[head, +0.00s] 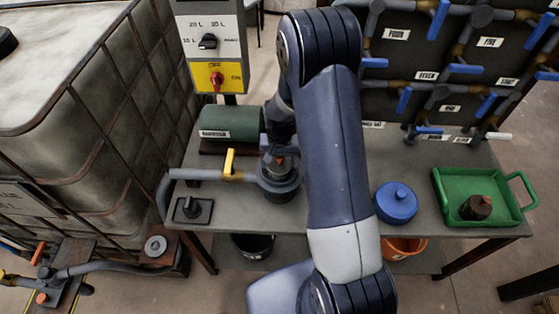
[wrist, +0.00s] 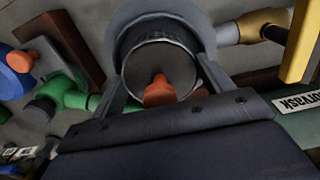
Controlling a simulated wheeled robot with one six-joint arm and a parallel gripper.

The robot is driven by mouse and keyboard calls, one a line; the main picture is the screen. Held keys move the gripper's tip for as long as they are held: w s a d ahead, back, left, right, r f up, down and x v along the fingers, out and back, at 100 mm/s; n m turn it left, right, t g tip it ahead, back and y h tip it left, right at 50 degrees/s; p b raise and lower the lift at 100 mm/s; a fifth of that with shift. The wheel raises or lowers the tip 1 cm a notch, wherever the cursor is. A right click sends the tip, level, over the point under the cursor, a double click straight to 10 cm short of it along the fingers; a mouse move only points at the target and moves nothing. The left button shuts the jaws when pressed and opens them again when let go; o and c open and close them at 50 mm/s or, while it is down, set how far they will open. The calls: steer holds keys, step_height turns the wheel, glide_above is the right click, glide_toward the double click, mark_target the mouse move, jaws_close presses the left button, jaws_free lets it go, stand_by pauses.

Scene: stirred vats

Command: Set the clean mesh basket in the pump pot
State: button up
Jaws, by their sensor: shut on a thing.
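The mesh basket (wrist: 152,64) is a dark cylinder with a pale rim and an orange knob (wrist: 161,91). My gripper (wrist: 163,88) is shut on it, with one finger on each side. The round grey pump pot (head: 280,187) stands on the bench, and its rim surrounds the basket in the wrist view (wrist: 124,27). How deep the basket sits is hidden. In the head view my arm partly covers the pot. A second, brownish basket (head: 476,207) lies in the green tray (head: 507,217). A blue lid (head: 396,203) sits on the bench.
A yellow-handled valve (head: 229,163) and pipe join the pot on the left. A green motor (head: 232,121) lies behind. A control box (head: 210,45) and a panel of blue-handled valves (head: 440,70) stand at the back. A caged tank (head: 75,120) fills the left.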

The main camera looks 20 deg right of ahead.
steer(key=shift+f, duration=0.25)
steer(key=o, duration=1)
steer(key=shift+r, duration=0.1)
steer(key=shift+r+p, duration=0.5)
step_height(320, 180, up, 12)
steer(key=shift+r+b, duration=0.1)
steer(key=shift+b, duration=0.6)
step_height(320, 180, down, 14)
steer(key=shift+r, duration=0.25)
